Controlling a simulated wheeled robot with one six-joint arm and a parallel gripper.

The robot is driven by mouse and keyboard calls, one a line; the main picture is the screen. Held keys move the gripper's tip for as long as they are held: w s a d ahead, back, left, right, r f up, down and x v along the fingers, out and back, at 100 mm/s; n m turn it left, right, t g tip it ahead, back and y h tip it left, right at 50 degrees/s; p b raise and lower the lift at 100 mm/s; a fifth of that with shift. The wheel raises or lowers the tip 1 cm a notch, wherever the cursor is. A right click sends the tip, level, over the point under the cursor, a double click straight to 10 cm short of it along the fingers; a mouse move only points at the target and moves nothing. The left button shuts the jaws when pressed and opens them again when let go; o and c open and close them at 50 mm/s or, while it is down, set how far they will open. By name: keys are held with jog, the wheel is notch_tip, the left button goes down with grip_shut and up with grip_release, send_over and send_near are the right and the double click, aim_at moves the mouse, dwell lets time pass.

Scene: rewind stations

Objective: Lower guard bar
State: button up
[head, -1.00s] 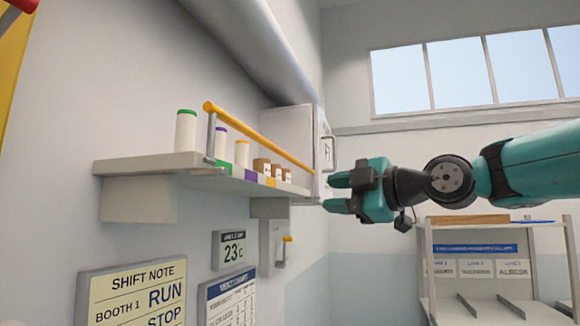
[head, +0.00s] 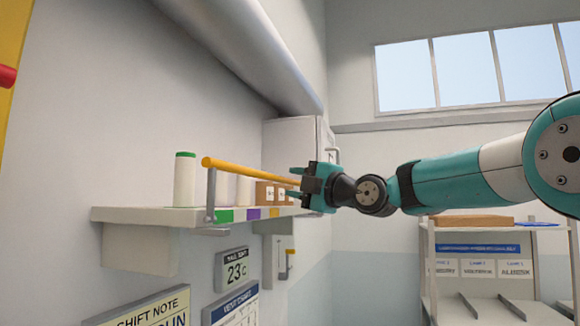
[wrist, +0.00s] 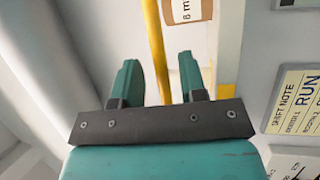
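The yellow guard bar (head: 245,169) runs along the front of the wall shelf, above its edge, on a grey upright arm (head: 211,195) at its near end. My gripper (head: 293,183) is at the far end of the bar in the head view. In the wrist view the bar (wrist: 153,40) passes between the two teal fingers of my gripper (wrist: 158,62), with gaps on both sides. The fingers are open. The far end of the bar is hidden behind the gripper in the head view.
The shelf (head: 140,214) holds a white canister with a green lid (head: 185,180), a pale spool and brown-and-white boxes (head: 265,194). Signs (head: 236,270) hang below. A white rack (head: 480,240) stands at the back right, behind my arm.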

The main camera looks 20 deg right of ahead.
jog(key=shift+p+x, duration=0.4)
jog(key=shift+x, duration=0.8)
grip_shut()
jog(key=shift+a+f+b, duration=0.1)
jog(key=shift+b, duration=0.2)
